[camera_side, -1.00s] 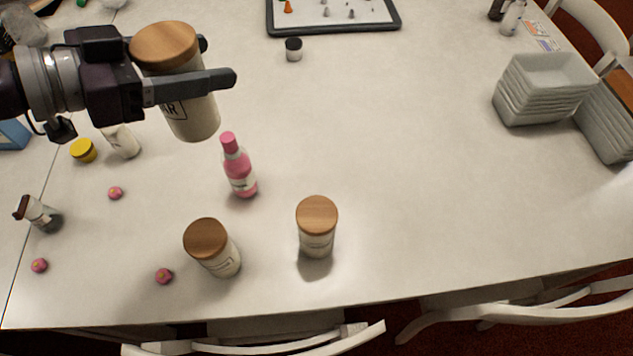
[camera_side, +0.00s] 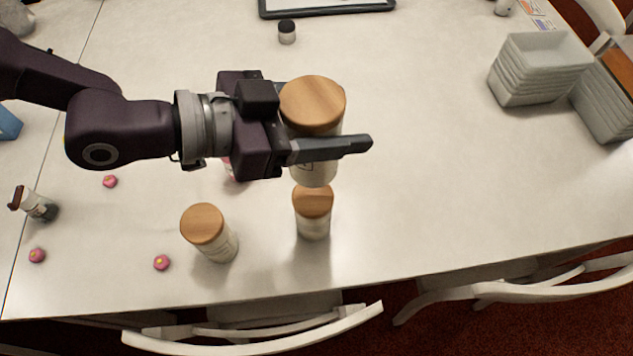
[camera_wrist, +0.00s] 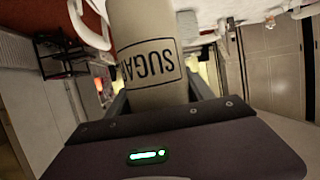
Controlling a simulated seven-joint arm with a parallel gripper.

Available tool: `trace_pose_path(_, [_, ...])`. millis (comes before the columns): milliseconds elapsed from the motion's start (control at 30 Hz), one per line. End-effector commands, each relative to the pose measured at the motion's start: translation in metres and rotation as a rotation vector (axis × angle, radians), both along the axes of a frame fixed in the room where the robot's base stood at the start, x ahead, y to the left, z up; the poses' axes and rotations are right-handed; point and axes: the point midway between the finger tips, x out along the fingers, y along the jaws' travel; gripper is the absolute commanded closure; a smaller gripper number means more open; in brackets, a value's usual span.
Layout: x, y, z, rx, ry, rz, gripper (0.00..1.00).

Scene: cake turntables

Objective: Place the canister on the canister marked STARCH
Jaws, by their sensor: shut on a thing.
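My gripper (camera_side: 325,147) is shut on a cream canister with a wooden lid (camera_side: 313,104). In the wrist view this held canister (camera_wrist: 150,60) shows the label SUGAR. In the side view it is upright, and its lower end overlaps the lid of a standing canister (camera_side: 313,222); I cannot tell whether they touch. Another wooden-lidded canister (camera_side: 208,232) stands to the left. The labels of both standing canisters are too small to read, so I cannot tell which is STARCH.
A pink bottle (camera_side: 229,170) is mostly hidden behind my gripper. Small pink items (camera_side: 162,263) and a dark-capped jar (camera_side: 40,207) are at the left. Stacked white dishes (camera_side: 540,68) stand at the right. The table between is clear.

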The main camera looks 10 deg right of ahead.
Motion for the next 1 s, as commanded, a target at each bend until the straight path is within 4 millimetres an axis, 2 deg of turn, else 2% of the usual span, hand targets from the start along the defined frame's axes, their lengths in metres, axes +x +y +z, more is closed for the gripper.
trace_pose_path(100, [-0.001, 0.0, -0.03, 0.002, 0.004, -0.001, 1.0])
trace_pose_path(467, [-0.001, 0.0, -0.084, 0.0, 0.001, -0.001, 1.0])
trace_pose_path(833, [0.0, 0.0, -0.09, -0.002, 0.0, 0.0, 1.0])
trace_pose_path(867, [0.0, 0.0, -0.091, 0.001, 0.001, 0.0, 0.33])
trace_pose_path(933, [0.0, 0.0, -0.091, 0.001, 0.001, 0.0, 0.2])
trace_pose_path(1000, [0.0, 0.0, -0.091, 0.001, 0.001, 0.0, 0.17])
